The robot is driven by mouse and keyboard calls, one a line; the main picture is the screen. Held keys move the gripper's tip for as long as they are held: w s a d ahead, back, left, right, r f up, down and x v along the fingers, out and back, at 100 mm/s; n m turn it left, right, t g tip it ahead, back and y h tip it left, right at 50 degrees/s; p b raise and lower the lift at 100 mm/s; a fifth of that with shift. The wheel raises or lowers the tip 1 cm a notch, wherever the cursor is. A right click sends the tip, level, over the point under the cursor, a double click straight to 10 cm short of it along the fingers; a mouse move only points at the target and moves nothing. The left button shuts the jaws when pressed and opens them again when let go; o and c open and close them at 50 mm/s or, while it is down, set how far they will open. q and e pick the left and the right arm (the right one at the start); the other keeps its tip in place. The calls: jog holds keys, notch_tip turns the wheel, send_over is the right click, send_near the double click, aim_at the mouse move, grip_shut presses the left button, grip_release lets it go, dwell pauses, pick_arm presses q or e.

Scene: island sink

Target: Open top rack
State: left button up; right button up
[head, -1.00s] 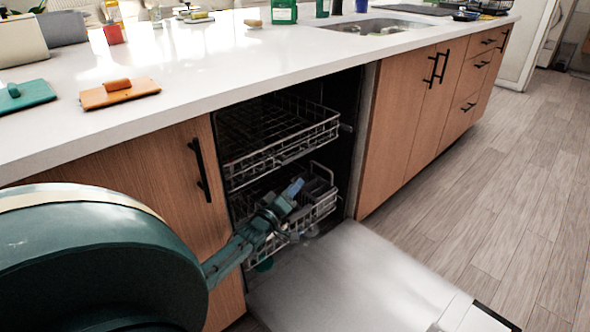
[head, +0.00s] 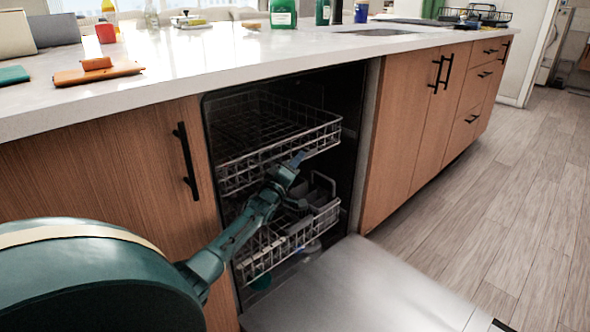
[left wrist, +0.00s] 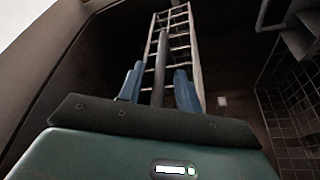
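The top rack (head: 322,138) is a grey wire basket inside the open dishwasher, pushed in under the counter. My left gripper (head: 294,160) is raised in front of it, its tip close to the rack's lower front edge. In the left wrist view my two blue fingers (left wrist: 158,88) are apart, so the gripper is open. A ladder-like wire part of the rack (left wrist: 172,35) shows above and beyond them, and a dark bar appears between them. I cannot tell whether the fingers touch the rack. My right gripper is in neither view.
The lower rack (head: 268,251) sits below, behind my left forearm. The dishwasher door (head: 365,295) is folded down in front. A cabinet with a black handle (head: 188,162) is on the left. The floor (head: 480,235) on the right is clear.

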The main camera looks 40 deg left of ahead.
pick_arm(q)
grip_shut()
dwell(0.4)
